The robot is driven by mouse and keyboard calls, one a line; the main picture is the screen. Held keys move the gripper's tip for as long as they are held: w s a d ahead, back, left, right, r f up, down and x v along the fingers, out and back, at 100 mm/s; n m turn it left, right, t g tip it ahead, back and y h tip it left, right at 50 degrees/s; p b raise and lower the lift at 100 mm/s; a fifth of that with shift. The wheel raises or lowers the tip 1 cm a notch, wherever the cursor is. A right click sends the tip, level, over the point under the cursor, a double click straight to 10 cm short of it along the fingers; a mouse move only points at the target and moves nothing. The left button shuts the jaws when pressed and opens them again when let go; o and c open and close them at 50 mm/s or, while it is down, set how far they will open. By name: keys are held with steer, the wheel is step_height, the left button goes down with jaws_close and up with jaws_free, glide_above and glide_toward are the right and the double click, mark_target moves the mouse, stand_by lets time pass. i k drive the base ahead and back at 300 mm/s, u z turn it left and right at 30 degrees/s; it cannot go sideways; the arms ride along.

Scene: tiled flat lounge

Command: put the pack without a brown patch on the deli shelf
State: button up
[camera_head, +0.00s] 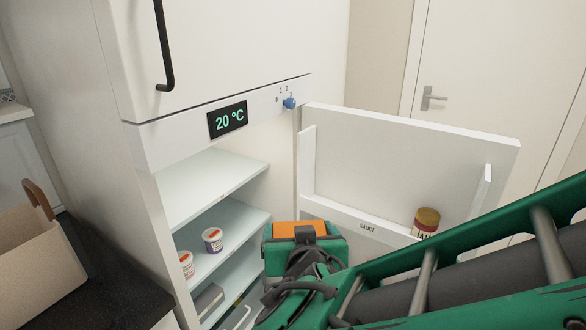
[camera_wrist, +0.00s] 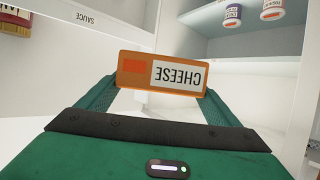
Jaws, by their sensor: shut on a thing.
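My gripper (camera_wrist: 160,90) is shut on an orange cheese pack (camera_wrist: 136,83); it also shows in the head view (camera_head: 298,230). Its white label reads CHEESE upside down in the wrist view, with a red rectangle beside it. I see no brown patch on the face in view; its other faces are hidden. My gripper holds the pack in front of the open fridge, between the shelves and the door. The fridge has an upper shelf (camera_head: 205,180) that looks empty and a middle shelf (camera_head: 240,222). I can read no deli label; my arm hides part of the lower fridge.
Two tubs, one with a purple label (camera_head: 213,240) and one with a red label (camera_head: 187,264), stand on the middle shelf. The open fridge door (camera_head: 400,150) has a SAUCE rack holding a jar (camera_head: 426,223). A beige basket (camera_head: 40,260) stands on the dark counter at left.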

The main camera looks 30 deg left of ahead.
mark_target(208, 188)
steer(key=z, duration=0.05)
steer(key=k, duration=1.45)
steer(key=u, duration=0.6)
steer(key=i, duration=1.6)
